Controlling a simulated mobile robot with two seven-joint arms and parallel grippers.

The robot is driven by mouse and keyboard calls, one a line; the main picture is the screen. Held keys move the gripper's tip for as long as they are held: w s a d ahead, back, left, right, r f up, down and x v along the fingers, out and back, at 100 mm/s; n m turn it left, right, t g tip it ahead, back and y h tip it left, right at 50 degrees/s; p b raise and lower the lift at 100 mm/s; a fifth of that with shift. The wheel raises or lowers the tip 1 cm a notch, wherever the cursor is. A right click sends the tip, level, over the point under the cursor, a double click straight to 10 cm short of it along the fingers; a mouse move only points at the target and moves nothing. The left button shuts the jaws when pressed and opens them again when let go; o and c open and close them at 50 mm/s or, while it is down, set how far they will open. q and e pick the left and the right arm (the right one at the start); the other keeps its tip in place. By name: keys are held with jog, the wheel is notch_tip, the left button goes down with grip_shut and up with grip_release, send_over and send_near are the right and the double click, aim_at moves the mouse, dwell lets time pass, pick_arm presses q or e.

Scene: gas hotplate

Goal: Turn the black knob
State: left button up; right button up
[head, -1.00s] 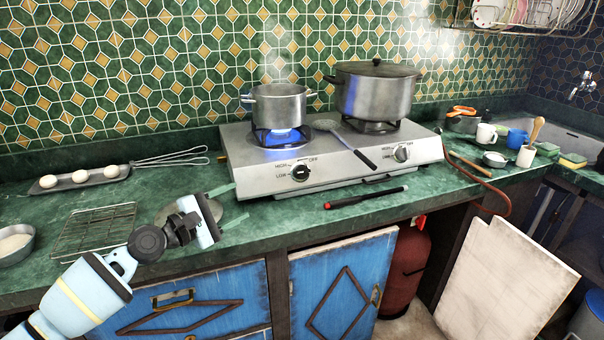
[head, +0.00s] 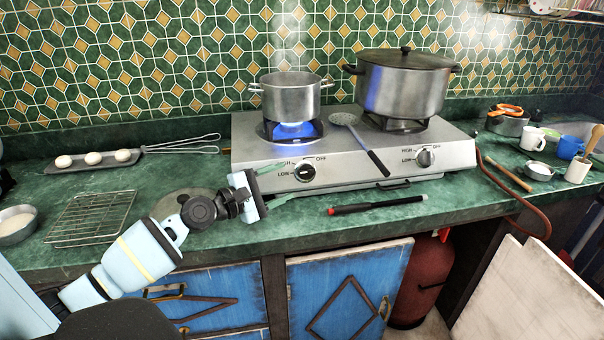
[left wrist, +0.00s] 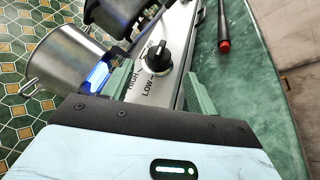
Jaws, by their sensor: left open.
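The black knob (head: 304,173) is on the front panel of the gas hotplate (head: 370,177), at the left, between the HIGH, LOW and OFF marks. It also shows in the left wrist view (left wrist: 158,57), just beyond the fingers. A blue flame (head: 292,130) burns under the small pot on that side. My left gripper (head: 283,182) is open and empty, just left of the knob, its green fingers pointing at it. In the left wrist view the two fingers (left wrist: 158,85) lie on either side of the knob, apart from it. My right gripper is not in view.
A small pot (head: 291,98) and a large lidded pot (head: 403,88) stand on the burners. A skimmer (head: 358,140) lies between them. A black-and-red stick (head: 375,205) lies on the counter in front. A second knob (head: 425,158) is at the right.

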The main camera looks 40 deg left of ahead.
aim_at(299, 174)
pick_arm(q)
jog(key=x, duration=0.4)
jog(key=shift+w+r, duration=0.1)
jog(key=shift+w, duration=0.15)
jog(key=shift+x, duration=1.05)
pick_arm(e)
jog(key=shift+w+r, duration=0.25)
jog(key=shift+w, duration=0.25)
pick_arm(q)
jog(key=c, duration=1)
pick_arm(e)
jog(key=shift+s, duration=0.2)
pick_arm(q)
jog(key=shift+p, duration=0.3)
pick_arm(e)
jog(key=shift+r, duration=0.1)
